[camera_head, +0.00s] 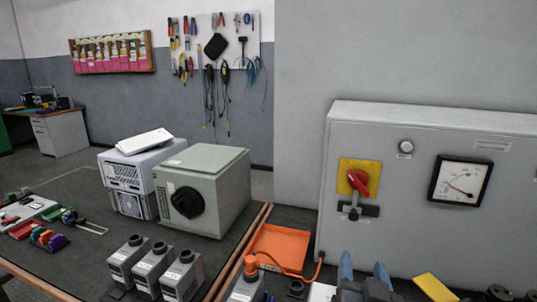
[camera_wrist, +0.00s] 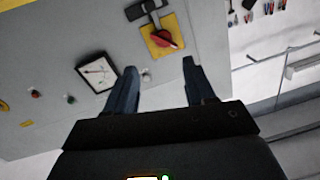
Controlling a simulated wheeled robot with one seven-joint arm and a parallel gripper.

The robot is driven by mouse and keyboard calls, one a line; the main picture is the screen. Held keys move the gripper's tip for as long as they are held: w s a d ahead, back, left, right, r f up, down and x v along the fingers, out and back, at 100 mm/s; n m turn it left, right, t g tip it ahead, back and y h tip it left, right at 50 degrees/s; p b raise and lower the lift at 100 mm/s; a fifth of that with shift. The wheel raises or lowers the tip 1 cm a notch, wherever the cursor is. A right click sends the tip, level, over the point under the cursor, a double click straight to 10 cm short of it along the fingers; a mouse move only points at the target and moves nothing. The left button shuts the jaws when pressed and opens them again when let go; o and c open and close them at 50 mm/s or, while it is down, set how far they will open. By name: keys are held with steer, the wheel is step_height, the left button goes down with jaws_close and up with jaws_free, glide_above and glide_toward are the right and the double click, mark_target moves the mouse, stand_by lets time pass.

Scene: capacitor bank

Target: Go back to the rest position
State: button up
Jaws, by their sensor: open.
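My gripper (camera_head: 364,263) shows at the bottom of the head view, right of centre. Its two blue fingers point up, in front of the grey cabinet (camera_head: 400,240). In the wrist view my gripper (camera_wrist: 159,66) has its fingers wide apart with nothing between them. Beyond them is the cabinet face with a red rotary switch on a yellow plate (camera_wrist: 165,38) and a dial meter (camera_wrist: 98,72). In the head view the red switch (camera_head: 360,182) and the meter (camera_head: 461,181) are on the cabinet front. The gap between fingers and cabinet cannot be judged.
Several grey capacitors (camera_head: 153,268) stand on the bench at the front. An orange tray (camera_head: 280,247) and an orange cable (camera_head: 283,270) lie left of the cabinet. A grey-green box with a black knob (camera_head: 213,190) stands further left. A yellow piece (camera_head: 435,288) is right of my gripper.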

steer(key=s+d+f+n+g+y+b, duration=0.25)
steer(key=s+f+n+y, duration=0.2)
steer(key=s+f, duration=1.2)
steer(key=d+f+b+v, duration=0.1)
steer(key=b+v, duration=0.1)
steer(key=v, duration=1)
steer(key=s+d+f+b+v, duration=0.1)
steer(key=f+b+v, duration=0.1)
steer(key=v, duration=1)
steer(key=shift+d+f+n+t, duration=0.1)
steer(key=shift+f+n+t, duration=0.05)
steer(key=shift+n+t, duration=0.1)
